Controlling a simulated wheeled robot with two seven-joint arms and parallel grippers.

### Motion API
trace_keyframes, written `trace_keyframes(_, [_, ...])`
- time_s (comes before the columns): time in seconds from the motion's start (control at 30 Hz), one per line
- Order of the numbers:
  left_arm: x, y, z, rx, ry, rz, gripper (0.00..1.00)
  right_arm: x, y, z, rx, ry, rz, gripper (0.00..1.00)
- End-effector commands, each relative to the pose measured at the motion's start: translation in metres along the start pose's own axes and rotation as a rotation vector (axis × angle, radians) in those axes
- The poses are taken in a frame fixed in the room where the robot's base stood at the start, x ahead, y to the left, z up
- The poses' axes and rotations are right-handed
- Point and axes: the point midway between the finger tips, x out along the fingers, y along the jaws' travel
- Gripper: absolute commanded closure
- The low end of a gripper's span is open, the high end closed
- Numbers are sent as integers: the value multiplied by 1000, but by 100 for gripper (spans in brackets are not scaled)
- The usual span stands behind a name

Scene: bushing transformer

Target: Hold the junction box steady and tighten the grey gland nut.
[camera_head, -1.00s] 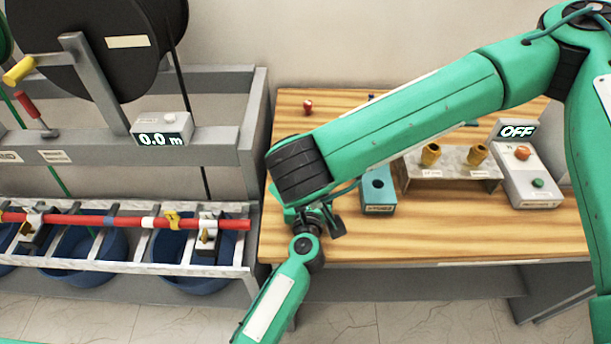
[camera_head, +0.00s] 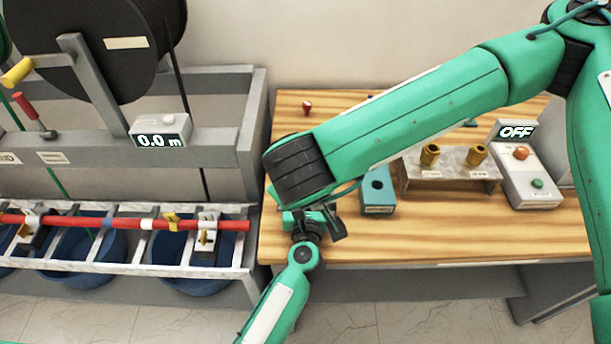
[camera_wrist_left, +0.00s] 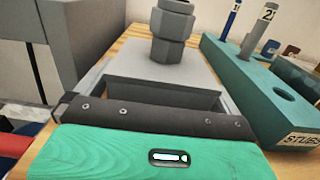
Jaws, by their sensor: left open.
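In the left wrist view, the grey junction box (camera_wrist_left: 135,64) lies on the wooden bench just ahead of my left gripper's dark front edge, with grey hex nut parts (camera_wrist_left: 171,48) standing upright on it. I cannot tell from this view which is the gland nut. In the head view, my left gripper (camera_head: 333,224) is partly hidden under a large green arm link of mine. It is open; whether it touches the box cannot be told. The box is hidden there behind my arm. My right gripper does not show.
A teal stub block (camera_head: 378,190) sits close to the right of the box. Behind it are a stand with brass fittings (camera_head: 430,155) and a control box reading OFF (camera_head: 530,178). A cable rack with a red rod (camera_head: 110,222) stands left. The bench's front right is clear.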

Motion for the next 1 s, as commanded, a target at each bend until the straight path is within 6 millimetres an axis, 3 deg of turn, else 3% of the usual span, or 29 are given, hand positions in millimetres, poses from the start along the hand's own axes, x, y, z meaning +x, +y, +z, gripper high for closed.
trace_keyframes(0.3, [-62, 0, -1, 0, 3, 0, 0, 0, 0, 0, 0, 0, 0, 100])
trace_keyframes(0.5, [-91, 0, -1, 0, 2, 0, 0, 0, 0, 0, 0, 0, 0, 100])
trace_keyframes(0.7, [-103, 0, 0, 0, 1, 1, 0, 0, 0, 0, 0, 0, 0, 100])
trace_keyframes(1.0, [-103, 0, 0, 0, 0, 1, 0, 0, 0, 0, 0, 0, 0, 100])
